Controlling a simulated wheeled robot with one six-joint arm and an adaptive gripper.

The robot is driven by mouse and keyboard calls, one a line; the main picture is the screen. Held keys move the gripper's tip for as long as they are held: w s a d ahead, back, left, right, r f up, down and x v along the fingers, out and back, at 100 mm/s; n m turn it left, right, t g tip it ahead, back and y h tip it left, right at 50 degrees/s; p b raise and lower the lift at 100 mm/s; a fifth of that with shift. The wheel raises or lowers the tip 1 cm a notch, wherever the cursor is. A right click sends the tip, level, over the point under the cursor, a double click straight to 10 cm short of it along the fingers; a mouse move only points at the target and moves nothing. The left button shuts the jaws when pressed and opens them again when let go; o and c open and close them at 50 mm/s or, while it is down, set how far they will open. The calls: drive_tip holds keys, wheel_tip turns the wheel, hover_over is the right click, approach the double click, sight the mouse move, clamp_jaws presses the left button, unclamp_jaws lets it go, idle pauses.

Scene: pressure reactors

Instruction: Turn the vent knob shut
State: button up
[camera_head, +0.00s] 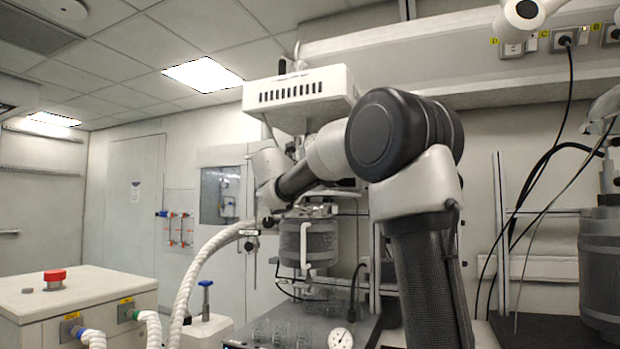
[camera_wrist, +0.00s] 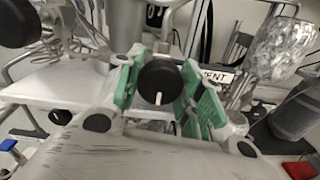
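The vent knob (camera_wrist: 160,84) is a round black knob with a white pointer mark, in the middle of the wrist view. The mark points down in that picture. A white label reading "VENT" (camera_wrist: 218,76), its start partly covered, is just right of it. My gripper (camera_wrist: 161,80) has green-padded fingers on both sides of the knob, with the pads up against its left and right sides. In the head view my gripper is hidden among my wrist and the fittings above the grey reactor vessel (camera_head: 318,243). The knob cannot be made out there.
A foil-wrapped part (camera_wrist: 281,47) is right of the knob. A thick white hose (camera_head: 204,262) runs up to the reactor. A pressure gauge (camera_head: 341,338) and glassware (camera_head: 282,331) are on the bench below. A second vessel (camera_head: 601,265) stands far right.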

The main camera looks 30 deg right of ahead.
drive_tip(key=shift+m, duration=0.4)
drive_tip(key=m, duration=0.8)
drive_tip(key=shift+m, duration=0.3)
drive_tip(key=m, duration=0.8)
drive_tip(key=shift+m, duration=0.4)
drive_tip(key=o, duration=1)
